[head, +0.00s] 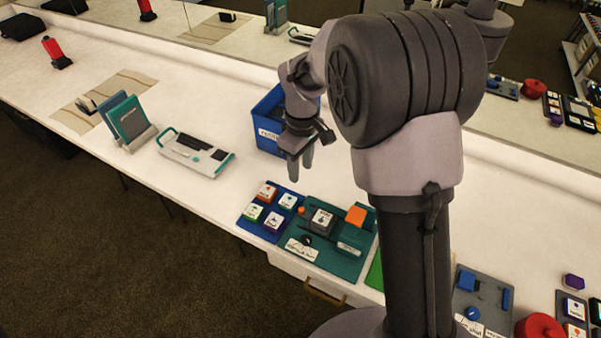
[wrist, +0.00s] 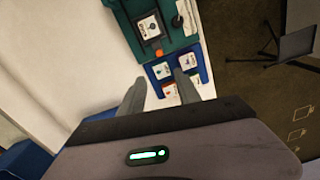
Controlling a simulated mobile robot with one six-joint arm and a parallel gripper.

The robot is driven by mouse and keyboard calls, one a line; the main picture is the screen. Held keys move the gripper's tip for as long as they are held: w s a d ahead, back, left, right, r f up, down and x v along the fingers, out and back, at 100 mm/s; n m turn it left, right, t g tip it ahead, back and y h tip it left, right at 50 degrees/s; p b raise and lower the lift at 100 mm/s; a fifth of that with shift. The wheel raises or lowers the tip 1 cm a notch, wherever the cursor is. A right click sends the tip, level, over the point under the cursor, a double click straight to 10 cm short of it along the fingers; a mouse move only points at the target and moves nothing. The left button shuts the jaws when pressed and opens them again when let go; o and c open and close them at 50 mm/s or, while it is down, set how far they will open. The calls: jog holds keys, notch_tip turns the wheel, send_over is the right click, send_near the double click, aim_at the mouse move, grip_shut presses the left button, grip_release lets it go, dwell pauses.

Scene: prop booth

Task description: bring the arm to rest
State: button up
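My gripper (head: 301,164) hangs in the air with its fingers pointing down, in front of the blue bin and above the white counter. In the wrist view the two fingers of my gripper (wrist: 160,88) stand apart with nothing between them. Beyond the fingertips lie the blue board (wrist: 186,68) with several labelled tiles and the teal board (wrist: 180,20).
A blue bin (head: 265,128) stands close behind my gripper. A white device with a teal handle (head: 196,153) and a stand with teal-backed panels (head: 130,122) lie left. A grey board (head: 483,300) and a red round object (head: 539,327) lie right. The counter (head: 215,95) between has bare room.

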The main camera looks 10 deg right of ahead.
dwell(0.4)
jog(key=s+d+r+m+t+y+b, duration=0.15)
jog(key=s+r+m+t, duration=0.4)
jog(key=s+r, duration=0.8)
jog(key=s+d+m+b, duration=0.1)
jog(key=s+m, duration=0.7)
jog(key=s, duration=0.3)
jog(key=shift+r, duration=0.35)
jog(key=shift+d+t, duration=0.15)
jog(key=shift+t, duration=0.1)
